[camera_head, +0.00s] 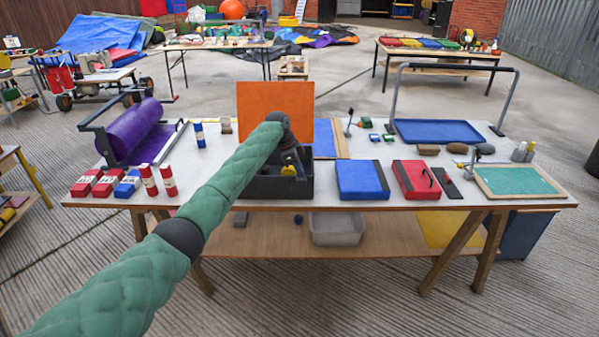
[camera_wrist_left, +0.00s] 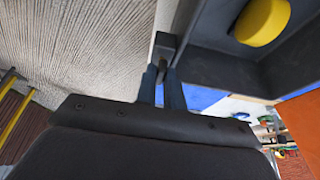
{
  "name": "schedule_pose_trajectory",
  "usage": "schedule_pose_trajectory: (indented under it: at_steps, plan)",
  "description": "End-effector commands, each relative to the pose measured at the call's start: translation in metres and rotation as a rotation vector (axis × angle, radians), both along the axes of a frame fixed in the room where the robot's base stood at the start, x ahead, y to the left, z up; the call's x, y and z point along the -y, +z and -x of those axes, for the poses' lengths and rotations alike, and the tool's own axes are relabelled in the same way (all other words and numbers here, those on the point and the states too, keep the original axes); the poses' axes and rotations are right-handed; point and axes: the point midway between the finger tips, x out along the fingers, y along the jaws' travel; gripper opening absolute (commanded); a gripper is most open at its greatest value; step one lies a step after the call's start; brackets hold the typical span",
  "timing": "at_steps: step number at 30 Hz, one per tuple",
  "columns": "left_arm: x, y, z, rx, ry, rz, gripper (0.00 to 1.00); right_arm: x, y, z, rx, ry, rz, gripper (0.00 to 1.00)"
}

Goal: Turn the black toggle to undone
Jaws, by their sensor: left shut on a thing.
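A black open-topped box (camera_head: 270,188) stands at the front middle of the table, with an orange panel behind it. My left gripper (camera_head: 291,160) is over this box. In the left wrist view, the gripper's two blue-grey fingers (camera_wrist_left: 162,85) are shut on a small dark piece with a block-like end, which I take as the black toggle (camera_wrist_left: 167,43). It sits beside the dark wall of the box (camera_wrist_left: 215,55). A yellow round knob (camera_wrist_left: 262,22) is to the right of the toggle. In the head view, my arm and gripper hide the toggle. My right gripper does not show.
The orange panel (camera_head: 260,97) rises close behind the box. A blue flat case (camera_head: 362,180) and a red case (camera_head: 416,180) lie to the right. Red and white cylinders (camera_head: 168,180) and a purple roller (camera_head: 132,130) are to the left. A grey bin (camera_head: 338,228) is below.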

Motion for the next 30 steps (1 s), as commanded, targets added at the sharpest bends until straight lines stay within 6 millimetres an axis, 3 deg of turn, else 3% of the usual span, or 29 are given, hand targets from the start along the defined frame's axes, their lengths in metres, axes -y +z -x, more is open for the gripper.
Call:
schedule_pose_trajectory:
  at_steps: [11, 12, 15, 28, 30]
  plan:
    - [0.000, 0.001, 0.000, 0.002, -0.005, 0.000, 0.00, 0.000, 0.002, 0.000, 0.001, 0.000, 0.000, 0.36]
    - [0.000, 0.001, 0.000, 0.002, -0.005, 0.000, 0.12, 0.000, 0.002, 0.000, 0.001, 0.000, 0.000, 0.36]
    - [0.000, 0.001, 0.000, 0.002, -0.005, 0.000, 0.32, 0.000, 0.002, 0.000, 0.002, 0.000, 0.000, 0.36]
    - [-0.003, 0.006, -0.001, 0.002, -0.004, 0.000, 0.32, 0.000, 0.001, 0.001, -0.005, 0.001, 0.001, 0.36]
    - [-0.006, 0.013, -0.001, 0.002, -0.005, 0.000, 0.32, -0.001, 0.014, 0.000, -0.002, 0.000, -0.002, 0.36]
